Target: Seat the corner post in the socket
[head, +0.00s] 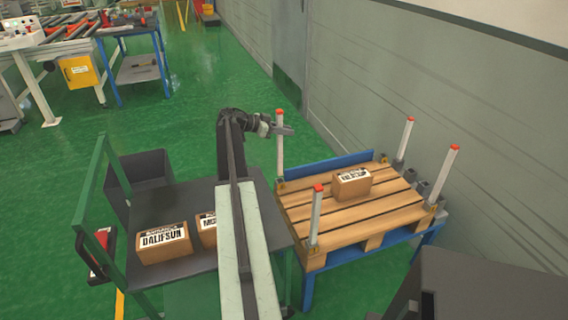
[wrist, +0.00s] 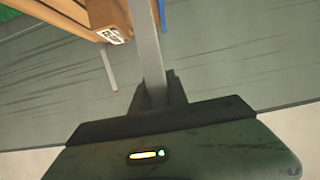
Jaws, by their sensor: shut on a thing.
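My gripper (head: 284,131) is shut on a grey corner post (head: 280,158) with an orange cap, at the far left corner of the pallet (head: 350,215). The post is upright in the head view, and its lower end is at the corner socket (head: 281,186). I cannot tell how deep it sits. In the wrist view the post (wrist: 148,45) runs up from between my fingers (wrist: 155,95). Other orange-capped posts stand upright at the other corners: near left (head: 315,218), far right (head: 404,140) and near right (head: 441,178).
A cardboard box (head: 351,184) sits on the pallet, on a blue stand (head: 308,288). A grey cart (head: 195,262) at left holds a labelled box (head: 163,242) and another partly hidden by my arm. A wall (head: 400,75) runs behind. A dark bin (head: 475,290) is at lower right.

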